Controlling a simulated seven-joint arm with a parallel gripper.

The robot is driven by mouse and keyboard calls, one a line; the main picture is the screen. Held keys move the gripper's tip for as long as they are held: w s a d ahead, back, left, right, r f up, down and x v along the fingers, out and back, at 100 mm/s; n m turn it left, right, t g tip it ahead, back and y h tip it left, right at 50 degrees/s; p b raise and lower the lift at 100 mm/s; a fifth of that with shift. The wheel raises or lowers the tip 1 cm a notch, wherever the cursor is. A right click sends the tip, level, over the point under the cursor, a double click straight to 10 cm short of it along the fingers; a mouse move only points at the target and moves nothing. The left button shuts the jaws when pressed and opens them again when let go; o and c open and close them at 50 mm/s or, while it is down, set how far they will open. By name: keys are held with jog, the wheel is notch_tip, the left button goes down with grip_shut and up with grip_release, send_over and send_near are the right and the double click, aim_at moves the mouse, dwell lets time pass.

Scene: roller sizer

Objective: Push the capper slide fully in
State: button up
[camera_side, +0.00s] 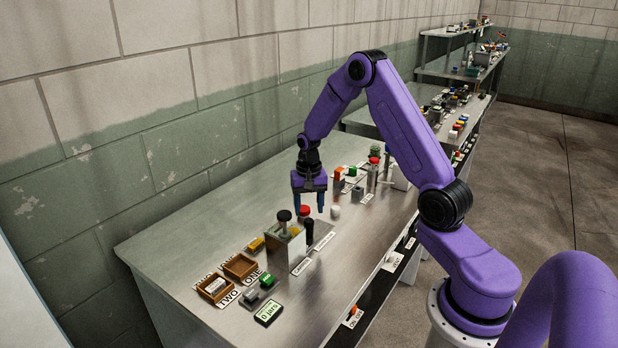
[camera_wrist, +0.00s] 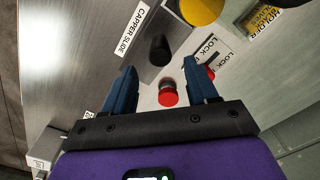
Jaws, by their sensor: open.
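The label reading CAPPER SLIDE (camera_wrist: 133,27) lies beside a grey strip in the wrist view. A black knob (camera_wrist: 160,50) stands on that strip, just past my fingertips. In the side view, a dark upright handle (camera_side: 310,232) stands beside a grey block (camera_side: 284,240) with a black-topped post; I take it as the same knob. My gripper (camera_side: 308,209) points down, open and empty, above the bench behind this handle. In the wrist view my gripper (camera_wrist: 157,70) has its two blue fingers spread. How far in the slide sits is unclear.
A red knob (camera_wrist: 168,93) shows between my fingers, near LOCK labels (camera_wrist: 208,50). A yellow round part (camera_wrist: 200,10) is beyond. In the side view, brown trays (camera_side: 240,267) and a small display (camera_side: 268,312) stand at the near end; several posts and blocks stand farther back.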

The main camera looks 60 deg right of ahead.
notch_tip(320, 180, up, 10)
dwell(0.4)
jog(key=g+y, duration=0.3)
send_near(309, 219)
jog(key=x, duration=1.1)
dwell(0.7)
jog(key=shift+r, duration=0.1)
